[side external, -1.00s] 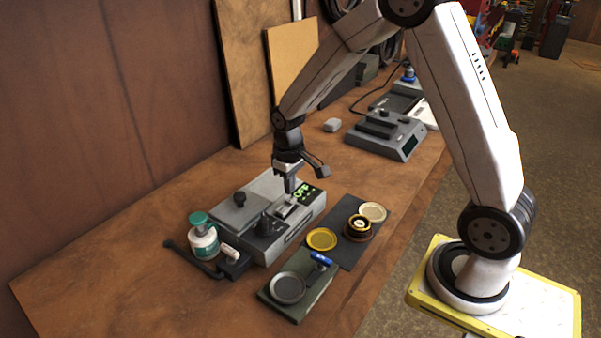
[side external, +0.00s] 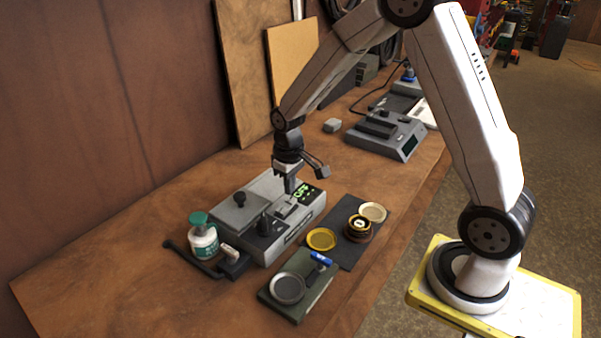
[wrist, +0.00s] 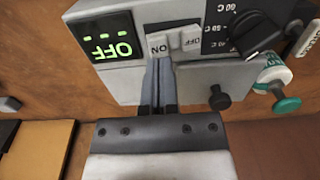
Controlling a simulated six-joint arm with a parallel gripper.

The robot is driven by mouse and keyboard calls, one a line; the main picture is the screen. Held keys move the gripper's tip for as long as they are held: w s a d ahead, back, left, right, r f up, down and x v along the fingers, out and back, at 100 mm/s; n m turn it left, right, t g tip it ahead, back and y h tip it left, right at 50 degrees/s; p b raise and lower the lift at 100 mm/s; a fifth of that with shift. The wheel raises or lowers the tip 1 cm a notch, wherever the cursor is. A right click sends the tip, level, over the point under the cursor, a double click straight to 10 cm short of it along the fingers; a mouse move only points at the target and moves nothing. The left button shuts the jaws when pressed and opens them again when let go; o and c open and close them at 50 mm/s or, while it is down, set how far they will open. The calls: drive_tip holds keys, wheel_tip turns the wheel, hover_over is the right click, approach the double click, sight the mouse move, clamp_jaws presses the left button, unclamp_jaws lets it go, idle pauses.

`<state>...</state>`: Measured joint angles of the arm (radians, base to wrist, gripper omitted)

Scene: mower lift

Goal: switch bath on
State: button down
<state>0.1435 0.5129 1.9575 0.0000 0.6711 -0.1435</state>
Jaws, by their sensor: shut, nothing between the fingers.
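The bath (side external: 238,215) is a grey box on the bench; its front panel also shows, upside down, in the wrist view (wrist: 128,85). Its display (wrist: 105,37) shows green OFF. Beside the display is a pale rocker switch (wrist: 188,42) with ON and OFF halves. My gripper (wrist: 160,63) is shut and empty, pointing at the switch. Its fingertips are at the edge of the ON half; I cannot tell whether they touch it. In the side view my gripper (side external: 289,190) is over the panel, partly hiding the switch.
A black dial (wrist: 252,35) with temperature marks is beside the switch. A green-capped bottle (side external: 203,238) stands left of the bath. A small tray with a round dish (side external: 287,289) and a dark mat with sieves (side external: 321,239) lie in front. Another device (side external: 385,137) is behind.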

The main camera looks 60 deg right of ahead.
sight(290, 199)
drive_tip(key=shift+f, duration=1.3)
idle(1.1)
drive_tip(key=shift+r, duration=3.55)
drive_tip(key=shift+s+a, duration=0.1)
drive_tip(key=s+a+t, duration=0.1)
drive_tip(key=s+a, duration=0.2)
drive_tip(key=s, duration=0.3)
drive_tip(key=s+a+t, duration=0.1)
drive_tip(key=s+a, duration=0.1)
drive_tip(key=s, duration=0.5)
drive_tip(key=shift+a+f+t, duration=0.3)
drive_tip(key=shift+a, duration=0.1)
